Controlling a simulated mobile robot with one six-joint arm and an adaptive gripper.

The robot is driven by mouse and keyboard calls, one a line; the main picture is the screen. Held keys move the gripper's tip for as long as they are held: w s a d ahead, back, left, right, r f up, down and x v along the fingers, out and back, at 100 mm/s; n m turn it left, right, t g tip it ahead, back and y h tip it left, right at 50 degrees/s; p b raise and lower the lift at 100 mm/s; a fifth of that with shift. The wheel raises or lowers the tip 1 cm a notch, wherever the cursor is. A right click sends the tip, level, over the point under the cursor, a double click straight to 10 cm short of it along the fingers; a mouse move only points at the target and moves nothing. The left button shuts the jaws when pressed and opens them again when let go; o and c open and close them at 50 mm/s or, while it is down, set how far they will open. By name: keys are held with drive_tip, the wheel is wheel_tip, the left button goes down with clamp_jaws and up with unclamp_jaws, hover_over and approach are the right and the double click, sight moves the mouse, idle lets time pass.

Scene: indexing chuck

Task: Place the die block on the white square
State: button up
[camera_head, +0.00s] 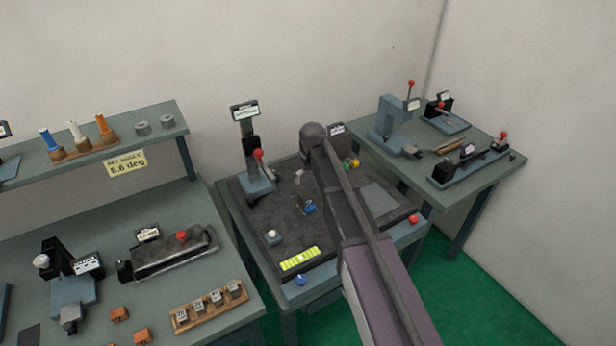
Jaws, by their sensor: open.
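My arm (355,205) reaches up from the bottom over the middle table and bends at a dark rounded joint. My gripper cannot be made out; the arm hides the area behind it. No block is clearly marked as the die block. Several grey metal blocks with marked faces stand in a wooden rack (183,322) on the left bench. A small block with a pale top (273,238) sits on the dark mat. No clearly white square shows; a plain light grey square (381,197) lies on the mat right of my arm.
The middle table (408,236) carries an upright lever tool (257,180), a yellow-green strip (300,259) and small coloured parts. The right table (470,184) holds red-knobbed fixtures. The left bench has a clamp device (172,252) and loose orange-brown blocks (119,314).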

drive_tip(key=shift+s+d+r+p, duration=0.1)
drive_tip(key=shift+r+p, duration=0.7)
drive_tip(key=shift+r, duration=0.3)
drive_tip(key=s+d+m+g+h, duration=0.1)
drive_tip(key=s+d+m, duration=0.5)
drive_tip(key=s+d, duration=1.6)
drive_tip(key=s, duration=0.2)
drive_tip(key=shift+s+d+m+g, duration=0.15)
drive_tip(key=shift+s+m+g, duration=0.15)
drive_tip(key=shift+m, duration=0.1)
drive_tip(key=shift+f, duration=0.2)
drive_tip(key=shift+f+b, duration=0.75)
drive_tip(key=shift+b, duration=0.1)
